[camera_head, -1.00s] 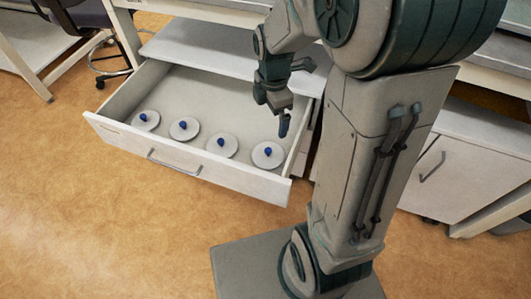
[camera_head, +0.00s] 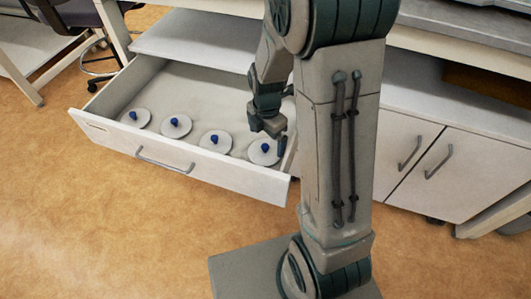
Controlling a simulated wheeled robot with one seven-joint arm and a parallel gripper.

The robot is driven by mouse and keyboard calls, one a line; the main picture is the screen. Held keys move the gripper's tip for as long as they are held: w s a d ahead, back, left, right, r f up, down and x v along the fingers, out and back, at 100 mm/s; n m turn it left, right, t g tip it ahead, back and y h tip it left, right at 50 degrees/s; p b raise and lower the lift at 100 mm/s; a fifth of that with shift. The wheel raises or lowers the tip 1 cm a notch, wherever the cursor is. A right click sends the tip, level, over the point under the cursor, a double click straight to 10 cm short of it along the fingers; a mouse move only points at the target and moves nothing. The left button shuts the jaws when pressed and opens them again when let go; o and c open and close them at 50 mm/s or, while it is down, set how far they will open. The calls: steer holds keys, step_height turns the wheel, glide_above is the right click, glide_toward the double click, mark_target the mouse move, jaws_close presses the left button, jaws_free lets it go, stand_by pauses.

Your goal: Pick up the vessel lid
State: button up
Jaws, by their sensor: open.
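Several white round vessel lids with blue knobs lie in a row in an open white drawer (camera_head: 215,175). The rightmost lid (camera_head: 258,158) is closest to my gripper. Another lid (camera_head: 214,145) lies to its left, then a third (camera_head: 175,129), and the leftmost lid (camera_head: 134,121) is at the drawer's left end. My gripper (camera_head: 271,136) is open and points down above the right end of the drawer, over or just behind the rightmost lid. It holds nothing. I cannot tell its exact height above the lid.
The drawer handle (camera_head: 165,160) is on the front panel. Closed cabinet doors (camera_head: 440,165) stand at the right. A chair (camera_head: 80,20) is at the upper left. The floor (camera_head: 110,220) in front of the drawer is clear.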

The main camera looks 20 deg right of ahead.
mark_target(265, 146)
steer(key=f, duration=0.1)
steer(key=f+b, duration=0.1)
steer(key=f, duration=0.1)
steer(key=f+b, duration=0.1)
steer(key=shift+s+a+f, duration=0.15)
steer(key=shift+a+f, duration=0.15)
steer(key=shift+f, duration=0.1)
steer(key=shift+r, duration=0.1)
steer(key=c, duration=0.6)
steer(key=shift+c, duration=0.2)
steer(key=shift+r, duration=0.15)
